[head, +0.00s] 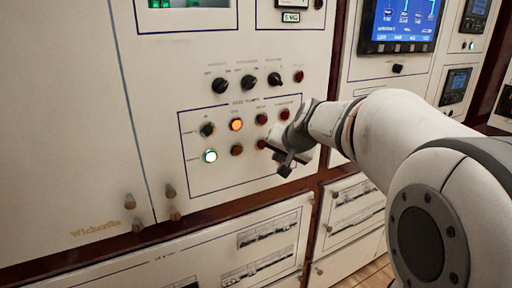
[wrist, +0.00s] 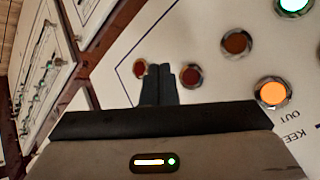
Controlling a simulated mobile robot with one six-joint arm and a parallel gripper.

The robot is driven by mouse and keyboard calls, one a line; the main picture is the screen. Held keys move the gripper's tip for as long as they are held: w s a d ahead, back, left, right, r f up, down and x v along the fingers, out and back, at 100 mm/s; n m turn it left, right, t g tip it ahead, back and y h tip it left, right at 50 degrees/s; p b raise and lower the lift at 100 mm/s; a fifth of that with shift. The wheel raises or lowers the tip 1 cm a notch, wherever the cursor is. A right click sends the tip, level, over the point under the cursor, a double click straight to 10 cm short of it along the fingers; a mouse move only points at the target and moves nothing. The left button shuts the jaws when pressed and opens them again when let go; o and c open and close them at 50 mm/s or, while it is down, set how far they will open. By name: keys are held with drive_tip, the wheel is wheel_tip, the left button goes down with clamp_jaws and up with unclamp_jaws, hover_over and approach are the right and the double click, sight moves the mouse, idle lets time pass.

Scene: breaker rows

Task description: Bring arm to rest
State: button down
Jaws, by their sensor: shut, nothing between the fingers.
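My gripper (head: 286,167) is in front of the lower right part of the button panel (head: 222,175) in the head view. In the wrist view its two dark fingers (wrist: 159,82) are together, with nothing between them. They show between two dark red buttons, one to their left (wrist: 140,68) and one to their right (wrist: 190,76). I cannot tell whether the fingertips touch the panel. My white arm reaches in from the right of the head view.
An orange button (head: 236,124) and a white-green button (head: 210,156) are lit on the panel. Black knobs (head: 248,82) sit above. A blue screen (head: 402,20) is at upper right. Small brown knobs (head: 130,202) stick out at lower left.

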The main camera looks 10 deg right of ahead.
drive_tip(key=s+a+f+n+g+h+p, duration=0.1)
drive_tip(key=s+f+n+g+p, duration=0.1)
drive_tip(key=s, duration=1.1)
drive_tip(key=s+a+f+n+g+p, duration=0.1)
drive_tip(key=s+f+n+g+p, duration=0.1)
drive_tip(key=s+f, duration=0.5)
drive_tip(key=s+n+g, duration=0.1)
drive_tip(key=s+g, duration=0.1)
drive_tip(key=s, duration=0.4)
drive_tip(key=shift+s+h, duration=0.2)
drive_tip(key=shift+h, duration=0.2)
drive_tip(key=shift+r, duration=0.1)
